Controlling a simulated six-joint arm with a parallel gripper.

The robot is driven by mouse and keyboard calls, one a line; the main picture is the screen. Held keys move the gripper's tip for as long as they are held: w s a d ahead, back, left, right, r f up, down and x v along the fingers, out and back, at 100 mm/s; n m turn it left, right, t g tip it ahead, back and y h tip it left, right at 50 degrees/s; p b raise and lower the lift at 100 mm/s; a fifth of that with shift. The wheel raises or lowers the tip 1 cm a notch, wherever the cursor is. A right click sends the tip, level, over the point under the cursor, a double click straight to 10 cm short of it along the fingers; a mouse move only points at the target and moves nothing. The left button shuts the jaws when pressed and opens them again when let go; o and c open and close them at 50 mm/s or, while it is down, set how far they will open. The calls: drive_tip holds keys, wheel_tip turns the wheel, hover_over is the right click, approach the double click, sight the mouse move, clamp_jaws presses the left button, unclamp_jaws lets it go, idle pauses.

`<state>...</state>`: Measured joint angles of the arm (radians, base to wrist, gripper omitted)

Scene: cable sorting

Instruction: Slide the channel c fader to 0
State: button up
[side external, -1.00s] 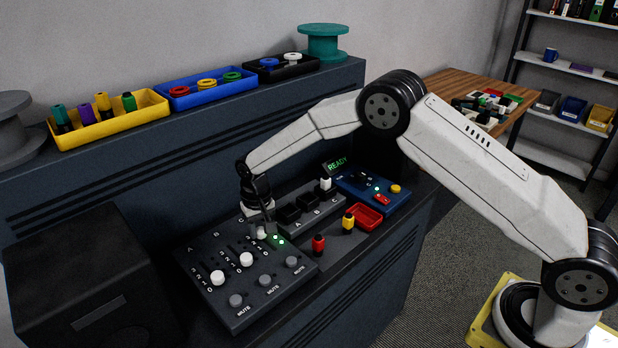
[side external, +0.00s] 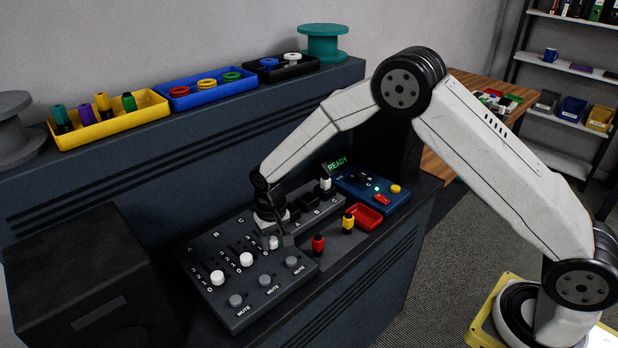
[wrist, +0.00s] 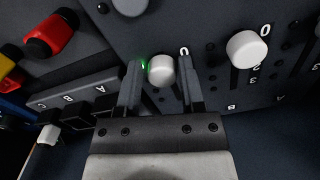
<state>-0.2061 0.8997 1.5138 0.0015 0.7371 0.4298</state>
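The channel C fader knob (wrist: 161,69) is white and round. In the wrist view it sits between the two fingertips of my gripper (wrist: 160,68), with a narrow gap seeming to show on each side. A printed 0 is close beside it. In the side view the C knob (side external: 273,242) stands at the near end of its slot, and my gripper (side external: 277,236) is over it, hiding part of the C scale. The fader panel (side external: 215,306) also carries the white A knob (side external: 217,278) and B knob (side external: 246,260).
Grey mute buttons (side external: 264,281) line the panel's near edge. Red (side external: 318,245) and yellow (side external: 348,223) plugs stand to the right, near a red tray (side external: 369,217). A switch block (side external: 310,207) lies behind my gripper. Bins line the back ledge.

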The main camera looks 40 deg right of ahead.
sight(275, 241)
drive_tip(key=shift+o, duration=1.1)
drive_tip(key=shift+w, duration=0.1)
drive_tip(key=shift+r, duration=3.9)
drive_tip(key=shift+d+r, duration=0.1)
drive_tip(key=s+d+r+n+t, duration=0.1)
drive_tip(key=s+d, duration=0.4)
drive_tip(key=s, duration=0.6)
drive_tip(key=s+d+r+n+t, duration=0.1)
drive_tip(key=s+d, duration=0.4)
drive_tip(key=s, duration=0.6)
drive_tip(key=shift+s+d+r+n+t, duration=0.2)
drive_tip(key=shift+r+n+t, duration=0.1)
drive_tip(key=shift+r, duration=0.3)
